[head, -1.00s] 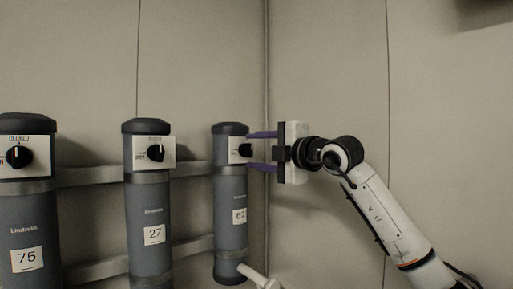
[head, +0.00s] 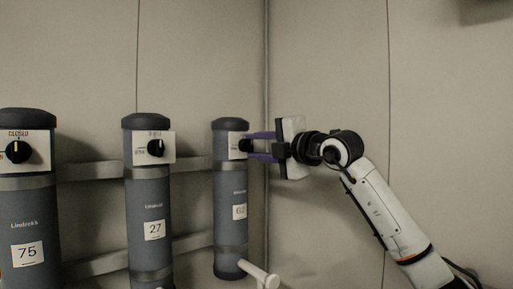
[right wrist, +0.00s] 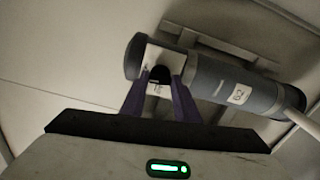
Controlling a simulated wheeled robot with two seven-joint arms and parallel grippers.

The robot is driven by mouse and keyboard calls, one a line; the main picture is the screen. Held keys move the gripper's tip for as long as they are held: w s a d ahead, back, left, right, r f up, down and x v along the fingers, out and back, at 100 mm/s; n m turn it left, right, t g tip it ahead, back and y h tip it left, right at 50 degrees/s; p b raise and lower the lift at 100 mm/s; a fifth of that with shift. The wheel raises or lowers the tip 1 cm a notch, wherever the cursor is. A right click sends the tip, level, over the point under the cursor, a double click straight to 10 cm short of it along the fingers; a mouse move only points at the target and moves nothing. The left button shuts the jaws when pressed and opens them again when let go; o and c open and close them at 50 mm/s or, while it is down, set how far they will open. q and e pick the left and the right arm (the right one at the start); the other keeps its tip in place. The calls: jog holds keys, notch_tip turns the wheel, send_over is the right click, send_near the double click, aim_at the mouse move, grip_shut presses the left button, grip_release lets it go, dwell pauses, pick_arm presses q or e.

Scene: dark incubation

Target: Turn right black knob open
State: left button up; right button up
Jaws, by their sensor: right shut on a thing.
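The right black knob (head: 246,146) sits on a white plate (head: 236,146) near the top of the rightmost grey cylinder (head: 230,200), which has a label reading 62. My right gripper (head: 256,147) comes in from the right, with its purple fingers around the knob, and is shut on it. In the right wrist view the knob (right wrist: 160,75) shows dark between the two purple fingers (right wrist: 160,88), in front of the white plate. The fingers partly cover the knob, so its pointer cannot be read. My left gripper is in neither view.
Two more grey cylinders stand to the left, labelled 27 (head: 153,231) and 75 (head: 27,254), each with its own black knob. Grey rails (head: 92,174) run behind them. A white pipe (head: 258,274) sticks out low beside the right cylinder. The wall on the right is bare.

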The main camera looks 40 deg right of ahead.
jog(key=n, duration=0.3)
jog(key=shift+n, duration=0.3)
jog(key=n, duration=0.4)
jog(key=shift+n, duration=0.3)
jog(key=n, duration=0.4)
jog(key=shift+f+n, duration=0.1)
jog(key=shift+n, duration=1.9)
jog(key=o, duration=1)
jog(key=shift+o, duration=0.2)
jog(key=shift+s, duration=0.1)
